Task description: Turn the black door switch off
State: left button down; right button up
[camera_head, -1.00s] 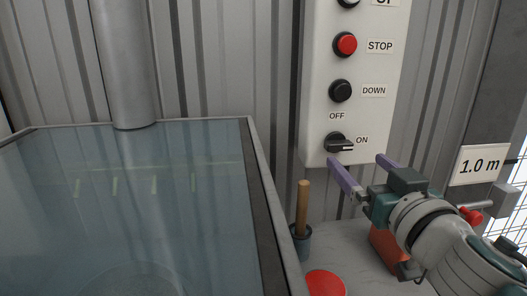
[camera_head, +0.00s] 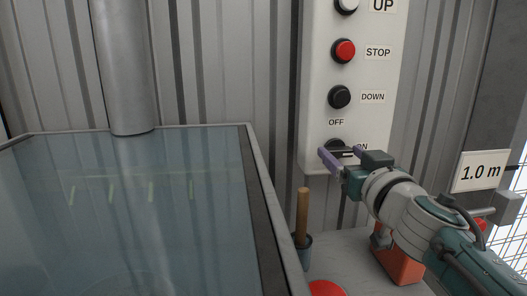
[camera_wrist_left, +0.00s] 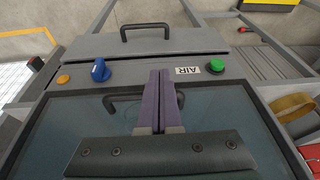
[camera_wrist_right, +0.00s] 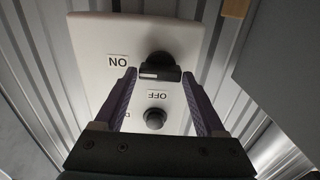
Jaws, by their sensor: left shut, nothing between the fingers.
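The black door switch (camera_head: 336,143) is a rotary knob low on the white control panel (camera_head: 312,110), below the OFF label and beside ON. My right gripper partly hides it in the head view. In the right wrist view the knob (camera_wrist_right: 160,58) shows between the fingertips, its white-marked bar lying level toward ON. My right gripper (camera_head: 343,154) is open at the knob, one finger on either side; contact cannot be told. It also shows in the right wrist view (camera_wrist_right: 160,73). My left gripper (camera_wrist_left: 160,73) is shut and empty in the left wrist view, over the glass-topped cabinet.
UP, STOP (camera_head: 344,50) and DOWN (camera_head: 340,96) buttons sit above the switch. A glass-topped cabinet (camera_head: 255,170) fills the left. A wooden-handled tool (camera_head: 302,215) and a red round thing (camera_head: 327,289) are below. A blue knob (camera_wrist_left: 100,70) and green button (camera_wrist_left: 214,65) lie near my left gripper.

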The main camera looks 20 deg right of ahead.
jog(key=c, duration=1)
jog(key=shift+o, duration=0.2)
jog(key=shift+n, duration=0.4)
jog(key=n, duration=0.3)
jog(key=n+b, duration=0.1)
jog(key=n, duration=0.4)
jog(key=shift+a+f+n, duration=0.1)
jog(key=shift+a+n, duration=0.05)
jog(key=shift+n, duration=0.15)
jog(key=n, duration=0.3)
jog(key=shift+n+b, duration=0.3)
jog(key=n, duration=0.3)
jog(key=shift+f+n+b, duration=0.1)
jog(key=shift+n+b, duration=0.2)
jog(key=shift+n, duration=0.9)
